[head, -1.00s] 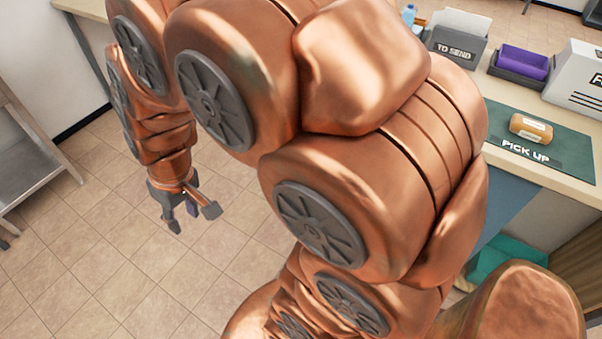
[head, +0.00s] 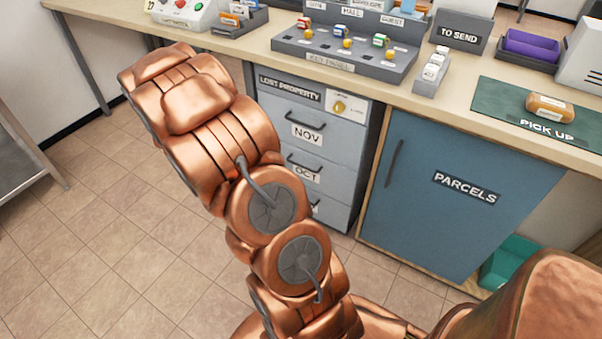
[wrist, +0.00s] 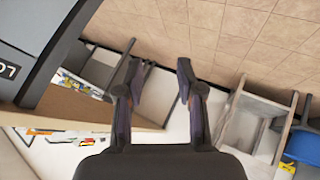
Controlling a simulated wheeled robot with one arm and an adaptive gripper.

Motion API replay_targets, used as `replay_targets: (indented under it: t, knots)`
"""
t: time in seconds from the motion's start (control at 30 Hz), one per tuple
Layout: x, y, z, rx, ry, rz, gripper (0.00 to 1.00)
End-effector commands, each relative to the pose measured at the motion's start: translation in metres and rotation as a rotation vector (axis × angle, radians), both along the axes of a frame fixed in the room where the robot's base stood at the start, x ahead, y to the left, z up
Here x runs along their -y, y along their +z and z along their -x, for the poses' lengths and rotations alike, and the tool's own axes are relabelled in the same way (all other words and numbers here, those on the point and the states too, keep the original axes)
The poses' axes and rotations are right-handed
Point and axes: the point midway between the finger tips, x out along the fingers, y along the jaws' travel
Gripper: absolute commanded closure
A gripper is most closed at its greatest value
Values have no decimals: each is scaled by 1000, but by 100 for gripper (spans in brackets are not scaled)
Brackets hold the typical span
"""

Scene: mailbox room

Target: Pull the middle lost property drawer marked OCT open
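The lost property drawers stand under the counter in the head view, with their faces flush. The middle drawer marked OCT (head: 325,182) has a dark bar handle (head: 303,162) above its label. The NOV drawer (head: 340,142) is above it. The lowest drawer (head: 332,213) is partly covered by my arm. My gripper is hidden in the head view. In the wrist view my gripper (wrist: 160,76) has its two fingers apart with nothing between them. A dark panel lettered "LO" (wrist: 12,65) shows at that view's left edge.
The blue PARCELS door (head: 450,215) is right of the drawers. The counter (head: 425,112) above bears a key panel (head: 340,62), trays and a parcel (head: 560,108). Tiled floor (head: 110,200) is clear at left.

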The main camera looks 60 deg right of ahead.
Motion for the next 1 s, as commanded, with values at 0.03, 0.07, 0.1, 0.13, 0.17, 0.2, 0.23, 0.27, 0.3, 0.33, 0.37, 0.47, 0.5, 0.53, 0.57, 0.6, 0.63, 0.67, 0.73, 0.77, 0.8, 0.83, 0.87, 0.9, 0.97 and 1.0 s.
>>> replay_targets:
  t: [0.03,0.07,0.1,0.13,0.17,0.2,0.23,0.27,0.3,0.33,0.37,0.47,0.5,0.53,0.57,0.6,0.63,0.67,0.73,0.77,0.8,0.83,0.87,0.9,0.97,1.0]
  knots:
    - [18,-26,2,-11,-19,43,63]
    - [29,-34,4,-15,-32,74,63]
    - [44,-47,7,-26,-46,113,63]
    - [54,-55,8,-31,-57,147,63]
    - [65,-63,11,-39,-68,176,63]
    - [79,-75,16,-52,-84,220,63]
    - [89,-83,19,-63,-95,251,63]
    - [99,-91,23,-75,-105,283,63]
    - [112,-101,29,-92,-121,328,63]
    - [121,-111,35,-109,-133,356,63]
    - [130,-118,40,-123,-143,392,63]
    - [158,-145,62,-188,-180,497,63]
    - [168,-154,72,-217,-194,538,63]
    - [175,-160,79,-238,-204,569,63]
    - [181,-168,87,-262,-214,595,63]
    - [188,-176,96,-290,-225,634,63]
    - [193,-180,102,-310,-235,659,63]
    - [197,-185,108,-331,-241,681,63]
    - [206,-194,122,-374,-257,731,63]
    - [208,-197,127,-390,-263,746,63]
    - [211,-200,132,-408,-269,766,63]
    - [213,-201,135,-419,-272,779,63]
    - [215,-202,138,-428,-276,791,63]
    - [216,-203,141,-439,-280,803,63]
    - [218,-205,145,-452,-284,812,63]
    - [219,-205,146,-457,-285,816,63]
